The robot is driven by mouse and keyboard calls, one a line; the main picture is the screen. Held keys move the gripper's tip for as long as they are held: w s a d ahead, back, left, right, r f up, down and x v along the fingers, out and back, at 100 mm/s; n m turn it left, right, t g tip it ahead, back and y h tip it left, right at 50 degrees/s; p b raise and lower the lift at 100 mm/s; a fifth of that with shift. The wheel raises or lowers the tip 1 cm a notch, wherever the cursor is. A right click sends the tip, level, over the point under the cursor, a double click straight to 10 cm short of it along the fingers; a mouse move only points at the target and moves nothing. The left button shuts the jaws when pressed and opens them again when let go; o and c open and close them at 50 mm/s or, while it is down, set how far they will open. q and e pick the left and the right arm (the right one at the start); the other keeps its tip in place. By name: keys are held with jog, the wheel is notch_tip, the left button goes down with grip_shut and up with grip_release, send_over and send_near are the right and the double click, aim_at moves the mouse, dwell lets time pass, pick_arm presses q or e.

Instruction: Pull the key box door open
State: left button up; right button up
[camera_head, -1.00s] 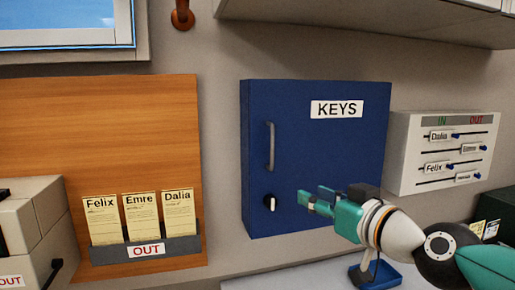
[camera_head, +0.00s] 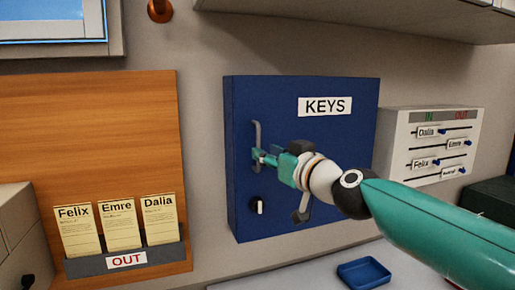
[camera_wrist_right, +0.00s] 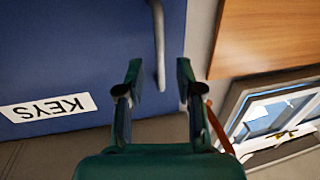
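The blue key box (camera_head: 345,180) with a KEYS label (camera_head: 325,106) hangs on the wall, and its door is shut. Its grey vertical handle (camera_head: 256,132) is at the left of the door, above a small lock knob (camera_head: 257,205). My right gripper (camera_head: 262,157) is at the handle's lower part in the head view. In the right wrist view the gripper (camera_wrist_right: 159,75) is open, and the handle (camera_wrist_right: 160,45) shows between its two fingertips, with a gap visible on the right side. Whether a finger touches it cannot be told. My left gripper is out of view.
A wooden board (camera_head: 95,130) with a card rack (camera_head: 125,259) is left of the box. An IN/OUT slider panel (camera_head: 395,150) is right of it. A shelf (camera_head: 380,18) overhangs above. A blue tray (camera_head: 364,273) lies on the desk below.

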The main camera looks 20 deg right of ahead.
aim_at(259, 166)
jog(key=shift+p+x, duration=0.35)
jog(key=shift+x, duration=2)
grip_shut()
